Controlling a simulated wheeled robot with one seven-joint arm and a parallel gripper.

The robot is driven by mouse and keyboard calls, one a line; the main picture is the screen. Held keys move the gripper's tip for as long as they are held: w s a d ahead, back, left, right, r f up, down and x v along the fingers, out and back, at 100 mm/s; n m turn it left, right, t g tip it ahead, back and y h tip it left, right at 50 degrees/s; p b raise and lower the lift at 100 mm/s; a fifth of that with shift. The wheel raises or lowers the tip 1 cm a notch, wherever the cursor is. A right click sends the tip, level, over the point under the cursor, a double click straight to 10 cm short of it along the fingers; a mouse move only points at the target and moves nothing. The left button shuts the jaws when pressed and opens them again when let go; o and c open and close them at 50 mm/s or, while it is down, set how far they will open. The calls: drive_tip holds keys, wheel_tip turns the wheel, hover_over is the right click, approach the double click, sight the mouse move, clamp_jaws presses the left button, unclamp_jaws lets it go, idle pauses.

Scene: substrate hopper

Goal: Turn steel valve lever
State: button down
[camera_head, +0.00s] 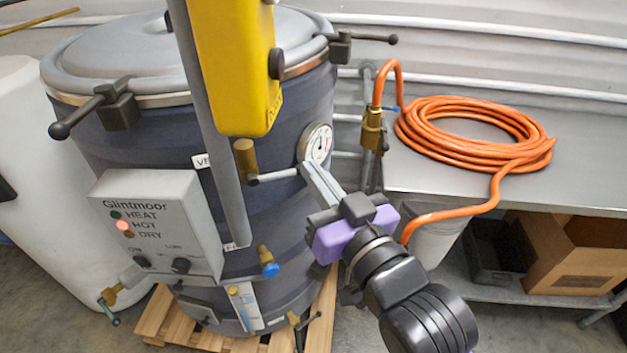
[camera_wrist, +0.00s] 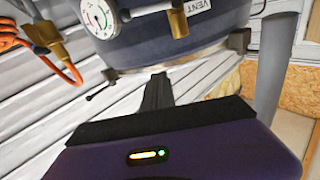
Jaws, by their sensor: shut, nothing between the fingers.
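A steel lever (camera_head: 277,175) sticks out to the right from a brass valve (camera_head: 245,158) on the dark drum's side, below the yellow box. In the wrist view the lever (camera_wrist: 148,9) shows at the top edge beside the brass valve (camera_wrist: 178,20) and the VENT label. My gripper (camera_head: 309,169) is shut and empty, its fingertips close to the lever's right end in the head view. In the wrist view the closed fingers (camera_wrist: 157,80) lie apart from the lever. I cannot tell whether they touch it.
The drum (camera_head: 285,220) has a round gauge (camera_head: 317,143) just behind my fingers, lid clamps and a control box (camera_head: 157,225). A grey pipe and yellow box (camera_head: 237,65) hang in front. An orange hose (camera_head: 470,135) lies coiled on the steel bench at right.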

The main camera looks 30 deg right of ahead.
wheel_tip(320, 180, down, 3)
drive_tip(key=g, duration=0.1)
drive_tip(key=p, duration=0.3)
hover_over(291, 174)
drive_tip(key=s, duration=0.3)
drive_tip(key=shift+w+a+f, duration=0.1)
drive_tip(key=shift+a+f, duration=0.1)
drive_tip(key=shift+f, duration=0.55)
drive_tip(key=shift+w+a+f, duration=0.15)
drive_tip(key=shift+f, duration=0.6)
drive_tip(key=shift+w+a+f, duration=0.1)
drive_tip(key=shift+a+f, duration=0.1)
drive_tip(key=shift+f, duration=0.55)
